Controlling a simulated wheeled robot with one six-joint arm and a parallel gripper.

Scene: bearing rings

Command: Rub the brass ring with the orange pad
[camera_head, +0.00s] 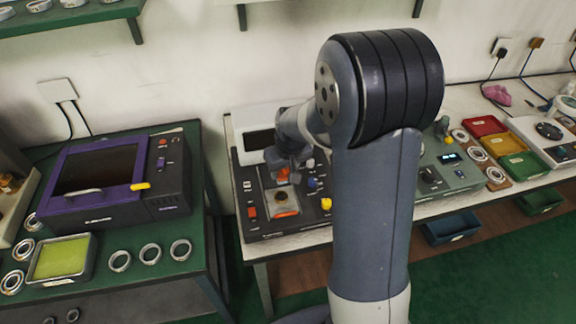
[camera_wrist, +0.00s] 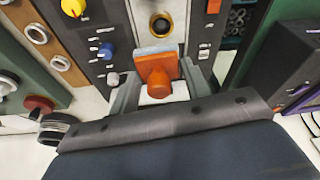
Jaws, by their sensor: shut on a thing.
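The orange pad (camera_wrist: 157,68) is a block with a round orange knob, held between the two fingers of my gripper (camera_wrist: 160,88) in the wrist view. My gripper (camera_head: 284,170) is shut on it above the dark control panel in the head view. The brass ring (camera_wrist: 161,25) is a gold-rimmed circle with a dark middle on a pale plate, just beyond the pad in the wrist view. In the head view the ring (camera_head: 281,197) sits on the panel below my gripper. The pad appears apart from the ring; its height above the plate is hard to judge.
The control panel (camera_head: 250,222) has yellow and blue knobs beside the ring. A purple-framed machine (camera_head: 98,182) stands left on a green bench, with a yellow-green tray (camera_head: 62,258) and loose steel rings. Coloured bins (camera_head: 484,126) stand right. My arm hides the middle of the bench.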

